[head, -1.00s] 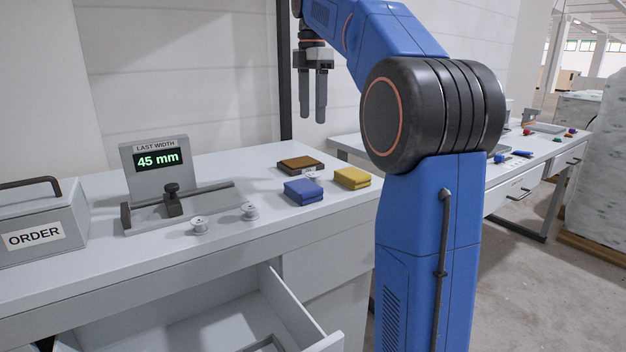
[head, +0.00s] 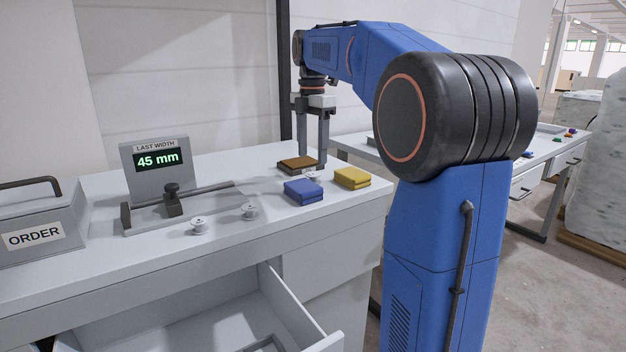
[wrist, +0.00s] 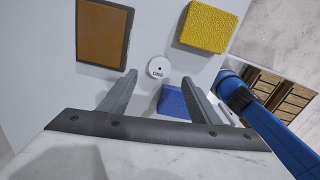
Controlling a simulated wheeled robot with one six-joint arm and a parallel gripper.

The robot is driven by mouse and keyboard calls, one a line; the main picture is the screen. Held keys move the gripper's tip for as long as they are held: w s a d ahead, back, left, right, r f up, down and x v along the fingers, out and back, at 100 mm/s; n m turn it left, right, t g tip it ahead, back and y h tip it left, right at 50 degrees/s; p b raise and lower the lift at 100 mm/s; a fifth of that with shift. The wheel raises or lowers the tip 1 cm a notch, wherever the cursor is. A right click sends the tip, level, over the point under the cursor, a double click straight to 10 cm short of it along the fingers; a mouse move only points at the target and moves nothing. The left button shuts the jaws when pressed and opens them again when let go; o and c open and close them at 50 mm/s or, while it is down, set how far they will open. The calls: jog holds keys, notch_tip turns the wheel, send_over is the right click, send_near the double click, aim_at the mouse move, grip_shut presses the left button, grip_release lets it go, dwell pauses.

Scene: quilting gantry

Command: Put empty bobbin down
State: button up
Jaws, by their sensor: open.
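A white bobbin (head: 312,175) stands on the grey worktop among colored blocks. In the wrist view its round top (wrist: 159,67) carries a label that seems to read "ONE". My gripper (head: 312,164) points down over it, open. In the wrist view the bobbin lies between the spread fingertips, with a gap on both sides. Two more white bobbins, one on the left (head: 199,225) and one on the right (head: 249,211), stand in front of the width gauge. I cannot tell which bobbins are empty.
Close around the gripper are a brown-topped pad (head: 298,163), a blue block (head: 304,191) and a yellow block (head: 352,178). The width gauge (head: 156,172) reads 45 mm. A grey ORDER box (head: 42,229) stands left. An open drawer (head: 298,311) juts out below.

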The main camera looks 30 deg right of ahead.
aim_at(313, 174)
jog(key=shift+d+f, duration=0.15)
jog(key=shift+f, duration=2.9)
jog(key=shift+c, duration=0.4)
jog(key=c, duration=1.1)
jog(key=shift+w+r, duration=0.1)
